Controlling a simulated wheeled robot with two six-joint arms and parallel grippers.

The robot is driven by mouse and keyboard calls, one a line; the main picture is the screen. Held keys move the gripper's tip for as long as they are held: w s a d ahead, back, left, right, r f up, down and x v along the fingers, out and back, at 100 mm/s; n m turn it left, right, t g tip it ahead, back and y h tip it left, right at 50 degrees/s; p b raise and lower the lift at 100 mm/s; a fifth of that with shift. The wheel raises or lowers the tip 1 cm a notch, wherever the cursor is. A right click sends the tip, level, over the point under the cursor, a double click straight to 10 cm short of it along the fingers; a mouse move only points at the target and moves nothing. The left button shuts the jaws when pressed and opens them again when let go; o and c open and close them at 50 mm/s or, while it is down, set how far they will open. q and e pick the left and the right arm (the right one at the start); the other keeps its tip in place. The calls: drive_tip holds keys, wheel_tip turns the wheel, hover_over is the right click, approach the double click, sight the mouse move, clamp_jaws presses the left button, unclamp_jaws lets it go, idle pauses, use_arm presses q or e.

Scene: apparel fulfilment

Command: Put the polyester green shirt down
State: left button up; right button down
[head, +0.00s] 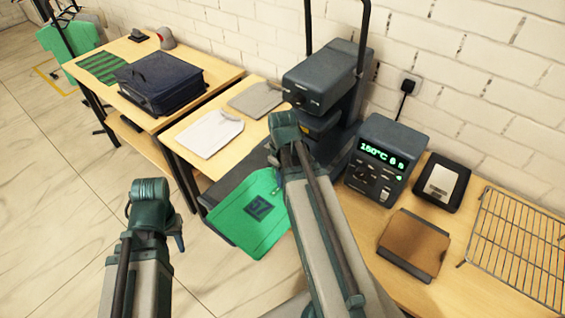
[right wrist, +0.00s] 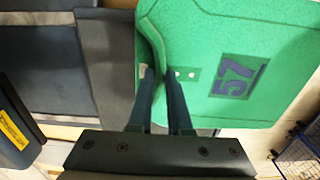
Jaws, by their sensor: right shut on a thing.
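The green shirt (head: 250,215) has a dark square print, which reads 57 in the right wrist view (right wrist: 290,50). In the head view it lies flat at the front of the heat press, partly behind my right arm. My right gripper (right wrist: 162,76) is shut on a folded edge of the shirt beside the collar tag. In the head view its fingers are hidden behind my arm. My left gripper (head: 158,218) is low at the left, away from the shirt, and its fingers do not show clearly.
The heat press (head: 325,85) stands at the back, beside a control box (head: 383,160) reading 150°C 6 s. A white shirt (head: 208,133) and a grey one (head: 256,99) lie on the table to the left. A wire rack (head: 520,240) lies far right.

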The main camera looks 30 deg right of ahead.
sight(282, 193)
drive_tip(key=shift+s+a+r, duration=0.1)
drive_tip(key=shift+s+a, duration=0.3)
drive_tip(key=shift+s, duration=0.3)
drive_tip(key=shift+s+a, duration=0.4)
drive_tip(key=shift+s, duration=0.3)
